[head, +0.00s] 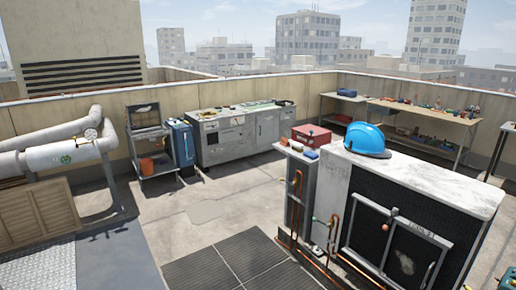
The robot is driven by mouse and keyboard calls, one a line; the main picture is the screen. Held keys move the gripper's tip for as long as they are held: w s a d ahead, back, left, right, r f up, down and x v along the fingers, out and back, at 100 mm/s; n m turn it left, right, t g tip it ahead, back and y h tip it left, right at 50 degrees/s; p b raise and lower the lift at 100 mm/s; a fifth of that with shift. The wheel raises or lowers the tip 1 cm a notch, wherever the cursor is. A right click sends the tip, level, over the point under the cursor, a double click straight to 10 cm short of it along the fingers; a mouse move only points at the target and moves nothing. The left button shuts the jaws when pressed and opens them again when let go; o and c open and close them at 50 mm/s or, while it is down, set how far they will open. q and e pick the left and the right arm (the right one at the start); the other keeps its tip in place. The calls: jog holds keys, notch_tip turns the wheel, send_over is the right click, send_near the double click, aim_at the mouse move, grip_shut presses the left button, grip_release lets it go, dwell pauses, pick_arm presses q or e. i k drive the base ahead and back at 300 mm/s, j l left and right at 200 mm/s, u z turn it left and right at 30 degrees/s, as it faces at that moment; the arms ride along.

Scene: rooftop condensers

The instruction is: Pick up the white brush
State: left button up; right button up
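I cannot make out a white brush for certain in the head view. Small items too tiny to identify lie on the grey workbench cabinet (240,137) at the back and on the long wooden-topped table (418,108) at the back right. A small pale item (143,108) lies at the top of the dark cart (150,132), but I cannot tell what it is. Neither of my grippers is in view.
A condenser unit (415,170) with a blue hard hat (367,139) on top stands at the right, with copper pipes beside it. Large pipes (60,150) are at the left. Bare concrete floor (225,190) lies in the middle.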

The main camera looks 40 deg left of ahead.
aim_at(296, 146)
jog(key=u, duration=1.1)
